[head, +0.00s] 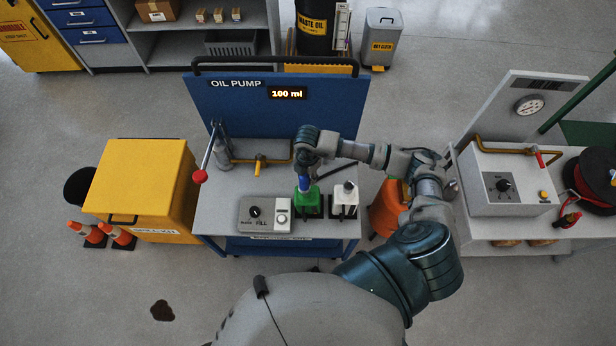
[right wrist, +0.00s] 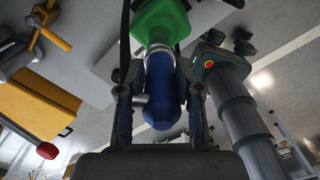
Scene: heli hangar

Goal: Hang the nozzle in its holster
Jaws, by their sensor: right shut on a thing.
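The blue nozzle (head: 304,184) is between the fingers of my right gripper (head: 305,173), over the green container (head: 307,206) on the pump bench. In the right wrist view the nozzle (right wrist: 161,92) lies between the two fingers of the right gripper (right wrist: 160,100). Its far end meets or overlaps the green container (right wrist: 163,22); I cannot tell how far it reaches into it. The holster cannot be made out clearly. My left gripper is not in view.
A white container (head: 345,198) stands right of the green one. The fill panel (head: 267,214) is to the left, with a red-knobbed lever (head: 200,176) farther left. The blue back panel (head: 235,108) reads 100 ml. A yellow spill-kit box (head: 140,185) flanks the bench.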

